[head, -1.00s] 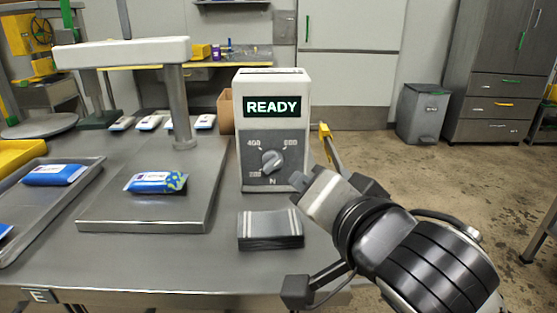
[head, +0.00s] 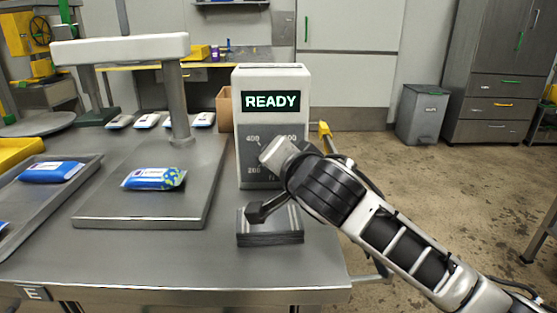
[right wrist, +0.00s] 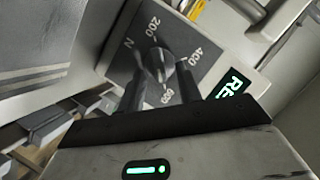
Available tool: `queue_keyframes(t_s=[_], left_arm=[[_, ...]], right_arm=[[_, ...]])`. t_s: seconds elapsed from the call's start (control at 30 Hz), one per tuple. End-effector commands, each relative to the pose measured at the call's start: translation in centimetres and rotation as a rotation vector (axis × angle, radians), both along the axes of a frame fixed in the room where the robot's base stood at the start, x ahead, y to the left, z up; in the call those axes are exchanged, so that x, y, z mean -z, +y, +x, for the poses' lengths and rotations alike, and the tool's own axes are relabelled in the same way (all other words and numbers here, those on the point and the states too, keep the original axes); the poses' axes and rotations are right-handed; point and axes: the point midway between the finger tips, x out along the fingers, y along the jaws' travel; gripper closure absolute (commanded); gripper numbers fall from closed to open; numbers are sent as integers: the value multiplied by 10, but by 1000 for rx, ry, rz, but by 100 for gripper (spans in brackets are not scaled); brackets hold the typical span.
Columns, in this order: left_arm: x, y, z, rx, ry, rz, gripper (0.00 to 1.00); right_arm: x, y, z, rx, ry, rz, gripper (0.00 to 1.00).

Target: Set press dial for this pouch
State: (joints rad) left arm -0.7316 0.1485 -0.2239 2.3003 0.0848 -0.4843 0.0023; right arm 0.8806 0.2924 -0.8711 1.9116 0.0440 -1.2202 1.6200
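The press control box (head: 271,82) stands on the bench with its screen reading READY. Its dial (right wrist: 158,64) has marks N, 200, 400 and 600 in the right wrist view; I cannot tell clearly which mark it points to. My right gripper (right wrist: 161,76) is open, its two fingers on either side of the dial knob with gaps showing. In the head view this gripper (head: 268,152) covers the dial. A blue pouch (head: 150,179) with a yellow-green patterned end and a white label lies on the press plate (head: 150,216). My left gripper is not in view.
A grey stack (head: 270,238) lies in front of the control box, under my right wrist. The press's white top beam (head: 120,49) stands over the plate on posts. A tray (head: 65,197) with blue pouches is at the left. Several white packs lie behind.

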Motion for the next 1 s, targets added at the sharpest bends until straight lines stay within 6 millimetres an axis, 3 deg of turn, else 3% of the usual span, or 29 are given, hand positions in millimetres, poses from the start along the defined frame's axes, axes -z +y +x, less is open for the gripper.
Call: queue_keyframes(t_s=[0.33, 0.47, 0.77, 1.0], left_arm=[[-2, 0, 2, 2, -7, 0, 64], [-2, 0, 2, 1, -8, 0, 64], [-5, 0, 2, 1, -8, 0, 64], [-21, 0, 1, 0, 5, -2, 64]], right_arm=[[1, 1, 4, 0, 0, 1, 65], [1, 1, 4, -1, -1, 0, 99], [0, 2, 4, 0, 0, -6, 100], [-5, 3, 4, 0, 3, -80, 100]])
